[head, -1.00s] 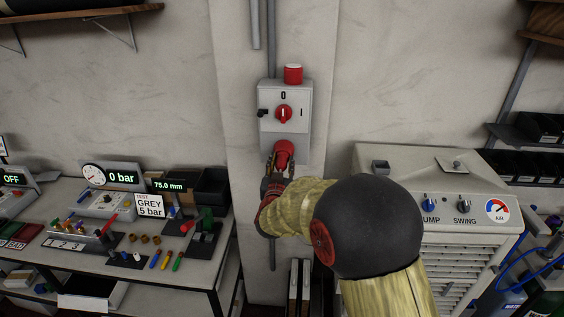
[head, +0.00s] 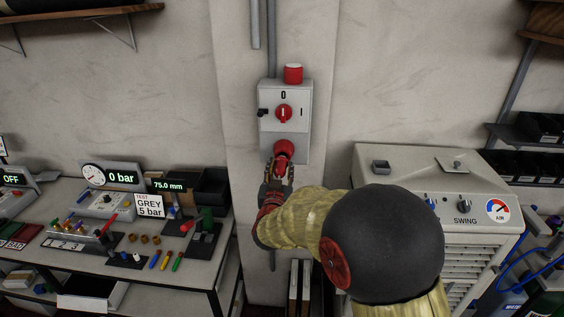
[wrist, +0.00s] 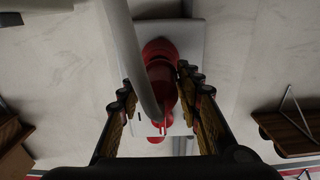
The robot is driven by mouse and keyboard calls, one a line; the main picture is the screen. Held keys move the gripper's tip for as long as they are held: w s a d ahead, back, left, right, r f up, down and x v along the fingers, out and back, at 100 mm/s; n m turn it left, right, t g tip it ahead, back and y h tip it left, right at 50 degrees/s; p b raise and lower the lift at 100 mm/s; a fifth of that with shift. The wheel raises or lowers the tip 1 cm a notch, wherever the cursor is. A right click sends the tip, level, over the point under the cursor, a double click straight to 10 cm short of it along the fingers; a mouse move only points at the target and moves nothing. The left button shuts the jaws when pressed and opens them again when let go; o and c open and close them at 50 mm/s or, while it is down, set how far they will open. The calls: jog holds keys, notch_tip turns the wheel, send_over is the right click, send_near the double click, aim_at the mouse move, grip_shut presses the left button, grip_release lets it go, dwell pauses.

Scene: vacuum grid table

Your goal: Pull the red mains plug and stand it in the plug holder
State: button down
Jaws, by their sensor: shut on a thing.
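The red mains plug (wrist: 162,92) is between my fingers in the wrist view, with a thick grey cable (wrist: 137,55) curving past it. My gripper (head: 279,172) is shut on the plug just below the red socket (head: 284,147) of the grey switch box (head: 287,96). The socket also shows in the wrist view (wrist: 157,48). The plug lies in line with the socket; I cannot tell whether its pins are still inside. A small square grey open-topped piece (head: 380,167) stands on the cabinet at right; I cannot tell for certain whether it is the plug holder.
The red rotary switch (head: 284,114) points upright at 0. The beige cabinet (head: 420,160) with knobs stands at right, partly behind my arm. A bench (head: 130,262) with gauges and small parts is at left. Bare wall lies on both sides of the switch box.

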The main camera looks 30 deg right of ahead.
jog(key=shift+v, duration=1.2)
jog(key=shift+f, duration=0.1)
